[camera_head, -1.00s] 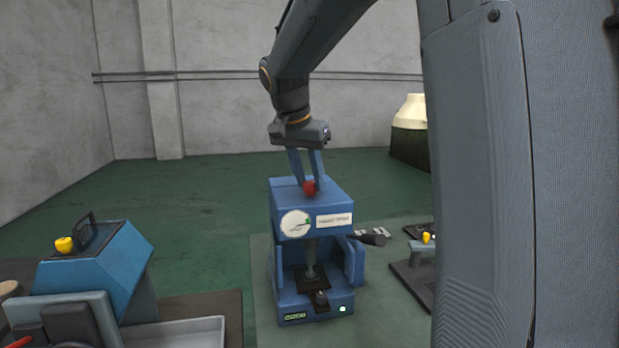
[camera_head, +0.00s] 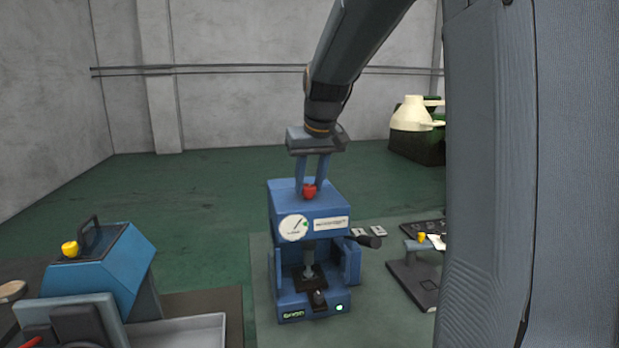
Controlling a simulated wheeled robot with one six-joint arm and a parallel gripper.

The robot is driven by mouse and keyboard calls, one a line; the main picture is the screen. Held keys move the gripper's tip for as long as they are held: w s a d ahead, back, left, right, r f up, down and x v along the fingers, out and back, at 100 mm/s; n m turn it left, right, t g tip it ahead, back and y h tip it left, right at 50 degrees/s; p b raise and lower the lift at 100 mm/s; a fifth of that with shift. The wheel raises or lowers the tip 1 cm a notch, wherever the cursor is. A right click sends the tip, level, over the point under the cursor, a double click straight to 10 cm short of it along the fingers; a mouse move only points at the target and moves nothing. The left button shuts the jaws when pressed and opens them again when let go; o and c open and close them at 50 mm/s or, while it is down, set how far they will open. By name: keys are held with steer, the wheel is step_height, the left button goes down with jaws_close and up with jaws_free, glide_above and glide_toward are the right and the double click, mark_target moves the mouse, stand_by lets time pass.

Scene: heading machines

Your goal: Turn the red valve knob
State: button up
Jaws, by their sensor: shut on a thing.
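The red valve knob (camera_head: 309,191) sits on top of the blue press-like machine (camera_head: 285,260) in the middle of the view. My gripper (camera_head: 311,187) points down from above, with its two blue fingers on either side of the knob. It is shut on the knob. The front of the machine carries a round white dial (camera_head: 293,228) with a dark needle and a green mark, and a white label. The far side of the knob is hidden.
A black-ended lever (camera_head: 369,241) sticks out at the machine's right. A blue machine with a yellow knob (camera_head: 69,248) stands at left, with a grey tray (camera_head: 185,332) beside it. A low fixture (camera_head: 418,270) is at right.

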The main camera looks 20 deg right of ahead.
steer(key=n, duration=0.1)
steer(key=n+y, duration=0.1)
steer(key=n, duration=0.1)
steer(key=shift+d+n+y, duration=0.2)
steer(key=shift+n+y, duration=0.1)
steer(key=shift+d+n+g+y+b, duration=0.1)
steer(key=shift+n+g+y+b, duration=0.35)
steer(key=shift+n, duration=1.55)
steer(key=o, duration=1.1)
steer(key=shift+c, duration=0.2)
steer(key=shift+y, duration=0.25)
steer(key=b+v, duration=0.2)
steer(key=v, duration=0.5)
steer(key=shift+r+b, duration=0.3)
steer(key=shift+r, duration=0.1)
steer(key=shift+s, duration=0.1)
